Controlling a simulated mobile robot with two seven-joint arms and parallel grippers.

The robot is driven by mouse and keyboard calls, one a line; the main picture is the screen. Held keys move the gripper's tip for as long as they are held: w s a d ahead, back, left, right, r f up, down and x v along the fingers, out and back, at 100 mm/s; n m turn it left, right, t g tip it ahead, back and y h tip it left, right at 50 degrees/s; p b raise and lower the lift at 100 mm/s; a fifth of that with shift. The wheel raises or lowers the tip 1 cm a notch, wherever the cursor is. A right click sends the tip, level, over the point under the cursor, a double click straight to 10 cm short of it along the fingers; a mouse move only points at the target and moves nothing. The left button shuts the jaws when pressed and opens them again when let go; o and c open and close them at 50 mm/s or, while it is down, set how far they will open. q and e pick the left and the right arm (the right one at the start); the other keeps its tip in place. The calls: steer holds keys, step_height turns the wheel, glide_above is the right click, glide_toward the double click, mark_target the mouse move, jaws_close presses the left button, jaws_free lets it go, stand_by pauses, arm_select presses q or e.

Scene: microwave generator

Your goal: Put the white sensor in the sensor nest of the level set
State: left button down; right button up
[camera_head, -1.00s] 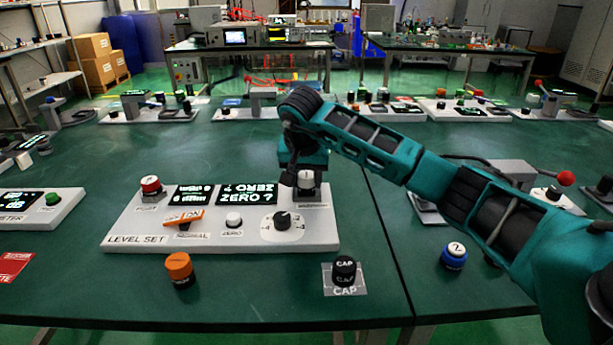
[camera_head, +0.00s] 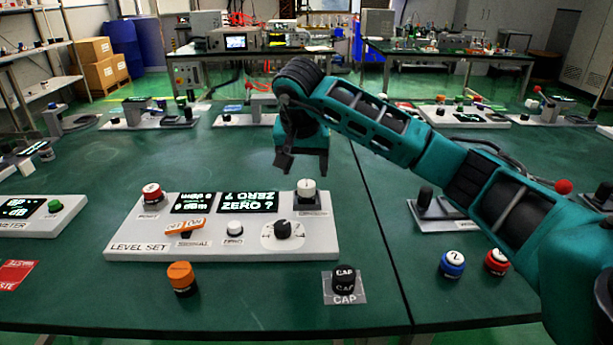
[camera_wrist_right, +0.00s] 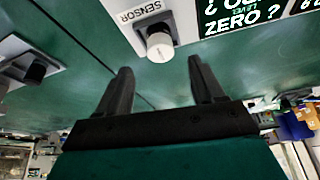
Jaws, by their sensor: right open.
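The level set (camera_head: 140,228) is a light grey panel on the green table, with displays reading "ZERO ?". The white sensor (camera_head: 306,189) stands upright at the panel's back right corner, at the place labelled SENSOR in the wrist view. The sensor also shows in the right wrist view (camera_wrist_right: 160,46), where its white top faces the camera. The nest beneath it is mostly hidden by the sensor. My right gripper (camera_head: 303,168) is open and empty behind and above the panel, apart from the sensor. Its two spread fingers show in the right wrist view (camera_wrist_right: 157,75). My left gripper is not in view.
The level set carries a red button (camera_head: 151,191), an orange switch (camera_head: 186,228), a white ZERO button (camera_head: 235,229) and a black knob (camera_head: 282,229). In front stand an orange cap (camera_head: 181,278) and a black cap (camera_head: 344,280). Blue (camera_head: 452,263) and red (camera_head: 497,261) pieces stand right.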

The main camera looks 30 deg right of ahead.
steer(key=shift+v, duration=2.35)
